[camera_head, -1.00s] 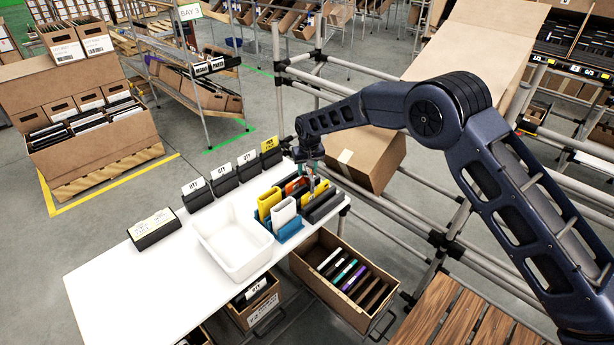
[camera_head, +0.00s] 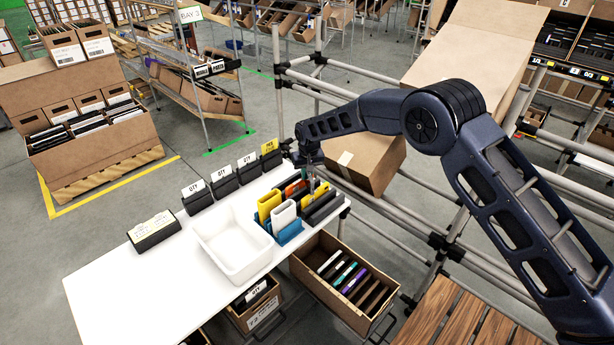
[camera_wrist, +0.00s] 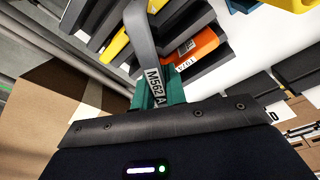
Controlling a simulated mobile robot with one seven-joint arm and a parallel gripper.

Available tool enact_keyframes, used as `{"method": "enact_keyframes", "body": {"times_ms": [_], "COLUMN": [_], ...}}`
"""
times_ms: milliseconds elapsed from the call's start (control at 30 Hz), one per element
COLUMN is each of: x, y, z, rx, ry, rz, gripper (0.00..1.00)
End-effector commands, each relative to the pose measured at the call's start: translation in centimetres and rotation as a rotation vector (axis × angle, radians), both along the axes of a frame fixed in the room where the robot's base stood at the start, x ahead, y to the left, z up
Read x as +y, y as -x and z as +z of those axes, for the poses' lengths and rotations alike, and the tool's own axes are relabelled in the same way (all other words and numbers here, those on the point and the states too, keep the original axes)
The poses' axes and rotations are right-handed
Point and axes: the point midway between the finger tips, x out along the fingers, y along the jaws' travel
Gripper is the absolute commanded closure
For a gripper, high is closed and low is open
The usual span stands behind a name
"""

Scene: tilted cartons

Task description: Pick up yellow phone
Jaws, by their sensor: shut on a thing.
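The yellow phone (camera_head: 321,189) stands among dark phones in the slotted rack at the right end of the white table. My gripper (camera_head: 311,186) reaches down at it from above. In the wrist view, a grey finger with a label (camera_wrist: 153,75) hides much of what lies behind it, and the phone's yellow edge (camera_wrist: 116,44) shows beside it. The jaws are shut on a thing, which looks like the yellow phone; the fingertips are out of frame. An orange phone (camera_wrist: 197,50) with a label is close to the right of the finger.
Another yellow item (camera_head: 268,204) and a white one (camera_head: 285,216) stand in the blue rack (camera_head: 291,233) nearby. An empty white tray (camera_head: 232,243) is to the left. Black labelled holders (camera_head: 224,183) line the back edge. A tilted carton (camera_head: 365,158) is close behind my arm.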

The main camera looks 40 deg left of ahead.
Motion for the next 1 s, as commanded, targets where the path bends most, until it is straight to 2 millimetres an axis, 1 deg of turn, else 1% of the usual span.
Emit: {"method": "enact_keyframes", "body": {"times_ms": [167,267,500,600,700,833,1000], "x": [0.1,0.1,0.0,0.1,0.0,0.0,0.0], "y": [-0.1,-0.1,0.0,-0.1,-0.1,0.0,0.0], "z": [2.7,5.0,11.3,13.8,15.7,17.7,19.2], "rx": [-0.001,-0.002,0.0,-0.001,-0.001,-0.001,0.0], "ry": [-0.003,-0.005,-0.004,-0.004,-0.003,-0.002,-0.001], "rz": [0.0,0.0,0.0,0.0,0.0,0.0,0.0], "gripper": [1.0,1.0,1.0,1.0,1.0,1.0,1.0]}}
